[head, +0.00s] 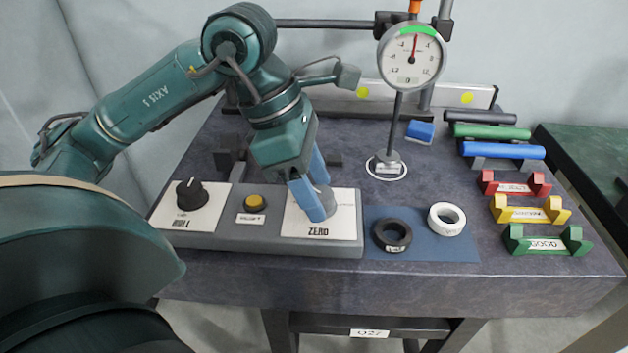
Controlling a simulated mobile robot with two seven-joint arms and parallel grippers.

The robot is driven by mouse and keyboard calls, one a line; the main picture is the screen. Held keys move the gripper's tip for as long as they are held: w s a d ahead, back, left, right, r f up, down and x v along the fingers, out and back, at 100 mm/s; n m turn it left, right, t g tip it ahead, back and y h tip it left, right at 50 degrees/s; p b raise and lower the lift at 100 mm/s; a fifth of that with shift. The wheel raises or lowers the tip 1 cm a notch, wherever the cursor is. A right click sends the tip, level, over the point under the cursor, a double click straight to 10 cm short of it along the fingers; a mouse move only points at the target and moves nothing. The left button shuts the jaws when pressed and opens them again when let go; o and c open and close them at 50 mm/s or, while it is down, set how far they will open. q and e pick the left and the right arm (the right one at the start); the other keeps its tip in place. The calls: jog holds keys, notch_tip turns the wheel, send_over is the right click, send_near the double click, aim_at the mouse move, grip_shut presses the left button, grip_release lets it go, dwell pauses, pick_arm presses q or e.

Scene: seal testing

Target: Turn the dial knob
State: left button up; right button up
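A grey round knob (327,203) sits on the white plate marked ZERO (346,227) at the right end of a grey control panel (270,241). My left gripper (318,200) points down at this knob, with its two blue fingers spread at the knob's left front and far side. The fingers partly cover the knob, and I cannot tell whether they press on it. A black knob (190,196) with a white pointer line is on the panel's left plate. A dial gauge (411,57) on a stand shows a red needle pointing nearly straight up, at a green band. My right gripper is not in view.
A yellow button (254,203) lies between the knobs. A black ring (391,234) and a white ring (446,218) lie on a blue mat (430,251). Coloured cradles, including a green one (545,241), and bars stand at the right. The gauge's arm runs behind my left arm.

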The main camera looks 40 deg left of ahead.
pick_arm(q)
jog(key=shift+r, duration=0.1)
jog(key=p+v, duration=0.3)
jog(key=v, duration=1)
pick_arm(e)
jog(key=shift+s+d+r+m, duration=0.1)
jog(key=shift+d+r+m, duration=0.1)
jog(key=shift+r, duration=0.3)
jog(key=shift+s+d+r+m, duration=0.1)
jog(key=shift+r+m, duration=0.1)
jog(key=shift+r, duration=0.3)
